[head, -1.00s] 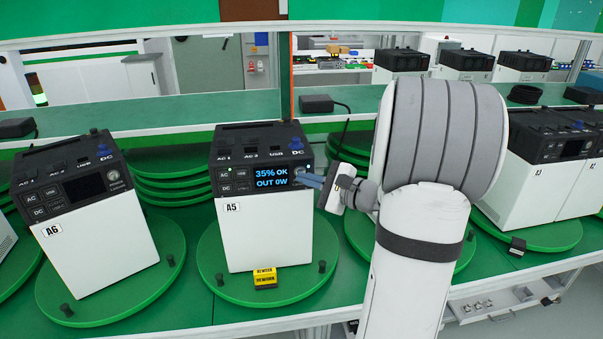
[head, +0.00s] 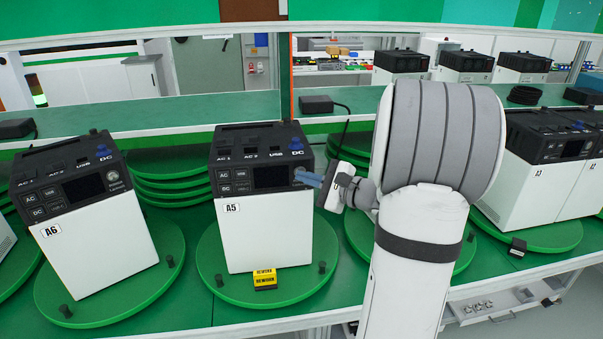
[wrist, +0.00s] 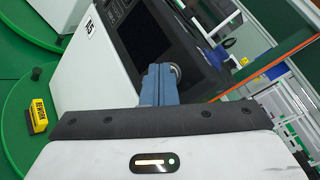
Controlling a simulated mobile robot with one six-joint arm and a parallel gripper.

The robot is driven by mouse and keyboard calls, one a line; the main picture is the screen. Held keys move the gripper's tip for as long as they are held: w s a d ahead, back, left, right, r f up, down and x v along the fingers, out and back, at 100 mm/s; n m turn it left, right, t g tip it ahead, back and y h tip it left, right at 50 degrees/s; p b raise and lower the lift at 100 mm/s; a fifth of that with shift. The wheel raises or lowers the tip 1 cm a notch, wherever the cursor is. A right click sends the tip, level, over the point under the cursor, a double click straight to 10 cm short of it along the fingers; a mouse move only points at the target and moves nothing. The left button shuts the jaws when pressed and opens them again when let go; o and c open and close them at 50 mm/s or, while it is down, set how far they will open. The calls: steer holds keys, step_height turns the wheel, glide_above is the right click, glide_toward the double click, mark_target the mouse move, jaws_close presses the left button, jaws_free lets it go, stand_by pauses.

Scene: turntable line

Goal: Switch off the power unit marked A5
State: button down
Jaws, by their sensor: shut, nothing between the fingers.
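The power unit A5 (head: 262,235) is a white box with a black top and front panel, standing on a green turntable (head: 216,275). Its screen (head: 272,177) is dark. It also shows tilted in the wrist view (wrist: 95,80), with the dark screen (wrist: 138,28) and a round silver knob or button (wrist: 176,70) at the panel's right end. My gripper (head: 308,178) has blue fingers, shut and empty, at the right end of A5's panel. In the wrist view the fingertips (wrist: 158,72) are right beside the round button; I cannot tell whether they touch it.
A yellow REWORK marker (head: 265,278) sits at A5's foot. Power unit A6 (head: 98,245), its screen dark, stands on the turntable to the left. More units (head: 535,190) stand at the right. A shelf (head: 200,108) runs behind.

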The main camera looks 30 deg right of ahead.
steer(key=shift+s+a+b, duration=0.25)
steer(key=shift+s+b, duration=0.1)
steer(key=shift+s, duration=0.35)
steer(key=s, duration=0.2)
steer(key=s+a+b, duration=0.1)
steer(key=s, duration=0.2)
steer(key=shift+a, duration=0.2)
steer(key=shift+w, duration=0.1)
stand_by(0.7)
